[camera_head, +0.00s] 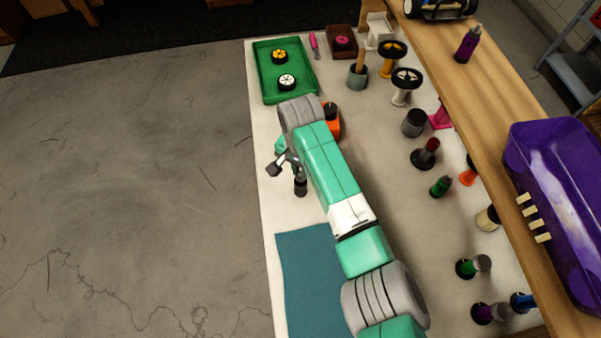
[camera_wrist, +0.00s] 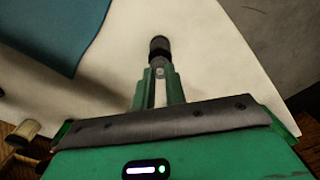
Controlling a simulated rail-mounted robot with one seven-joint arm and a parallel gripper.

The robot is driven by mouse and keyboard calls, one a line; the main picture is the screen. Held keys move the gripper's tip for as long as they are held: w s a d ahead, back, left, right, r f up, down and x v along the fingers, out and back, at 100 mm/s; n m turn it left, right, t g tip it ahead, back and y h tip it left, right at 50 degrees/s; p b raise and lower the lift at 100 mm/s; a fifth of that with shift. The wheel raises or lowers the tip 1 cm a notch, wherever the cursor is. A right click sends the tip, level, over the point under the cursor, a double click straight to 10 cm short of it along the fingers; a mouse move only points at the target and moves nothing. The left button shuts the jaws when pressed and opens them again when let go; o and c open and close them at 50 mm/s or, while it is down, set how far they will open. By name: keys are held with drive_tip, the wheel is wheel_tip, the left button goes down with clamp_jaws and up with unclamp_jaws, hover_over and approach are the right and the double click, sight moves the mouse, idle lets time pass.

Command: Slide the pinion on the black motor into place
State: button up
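The black motor (camera_head: 301,187) stands on the white table just below my gripper (camera_head: 298,172) in the head view. In the wrist view the motor (camera_wrist: 159,46) shows as a dark cylinder just beyond my fingertips. My gripper's green fingers (camera_wrist: 160,75) are close together, with a narrow gap between them. A small silver-grey round piece, apparently the pinion (camera_wrist: 160,71), sits between the fingertips, in line with the motor. I cannot tell whether it touches the motor or is on its shaft. My arm hides part of the table.
A teal mat (camera_head: 308,270) lies near the motor. A green tray (camera_head: 264,75) with two wheels is at the far end. An orange object (camera_head: 333,121) is partly behind my arm. Several bottles and small parts stand on the right side. The table's left edge is close to the motor.

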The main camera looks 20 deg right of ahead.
drive_tip(key=shift+f, duration=0.65)
wheel_tip(320, 180, up, 6)
drive_tip(key=p, duration=0.6)
drive_tip(key=shift+r, duration=0.15)
idle(0.4)
